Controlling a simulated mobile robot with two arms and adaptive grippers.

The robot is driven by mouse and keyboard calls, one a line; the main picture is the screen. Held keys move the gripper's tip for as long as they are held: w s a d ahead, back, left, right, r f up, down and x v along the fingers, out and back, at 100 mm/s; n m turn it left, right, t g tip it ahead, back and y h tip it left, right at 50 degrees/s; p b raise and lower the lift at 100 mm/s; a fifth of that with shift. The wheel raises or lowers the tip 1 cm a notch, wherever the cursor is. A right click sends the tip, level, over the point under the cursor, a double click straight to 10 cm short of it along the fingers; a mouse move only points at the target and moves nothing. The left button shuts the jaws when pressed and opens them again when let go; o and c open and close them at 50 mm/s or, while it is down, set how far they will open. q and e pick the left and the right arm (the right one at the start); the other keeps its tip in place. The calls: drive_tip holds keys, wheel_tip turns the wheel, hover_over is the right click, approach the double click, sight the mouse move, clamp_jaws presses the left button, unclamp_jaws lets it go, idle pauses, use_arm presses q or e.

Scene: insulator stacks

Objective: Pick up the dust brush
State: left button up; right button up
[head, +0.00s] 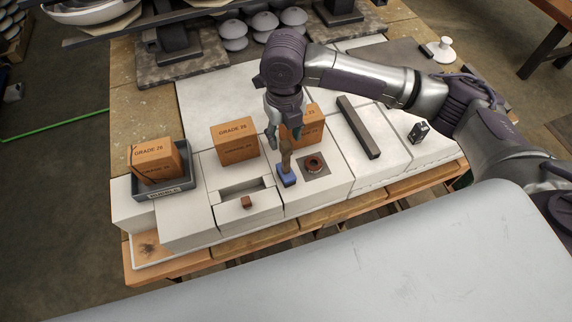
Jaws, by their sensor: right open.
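The dust brush (286,178) appears to be the upright item with a blue lower part and a brown handle, standing on the white blocks near the middle. My right gripper (284,137) points down right above it, with its fingers open at the top of the handle. One finger shows to the left of the handle and the other on the right, in front of an orange box. I cannot tell whether the fingers touch the handle. My left gripper is not in view.
Orange boxes stand behind the brush (312,121), to its left (236,141) and in a grey tray (178,189). A dark bar (358,127) lies farther right.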

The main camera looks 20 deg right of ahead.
sight(286, 155)
wheel_tip(286, 155, down, 3)
wheel_tip(286, 155, down, 4)
drive_tip(key=shift+s+d+f+p, duration=0.1)
drive_tip(key=shift+p, duration=0.65)
drive_tip(key=shift+f, duration=0.55)
clamp_jaws()
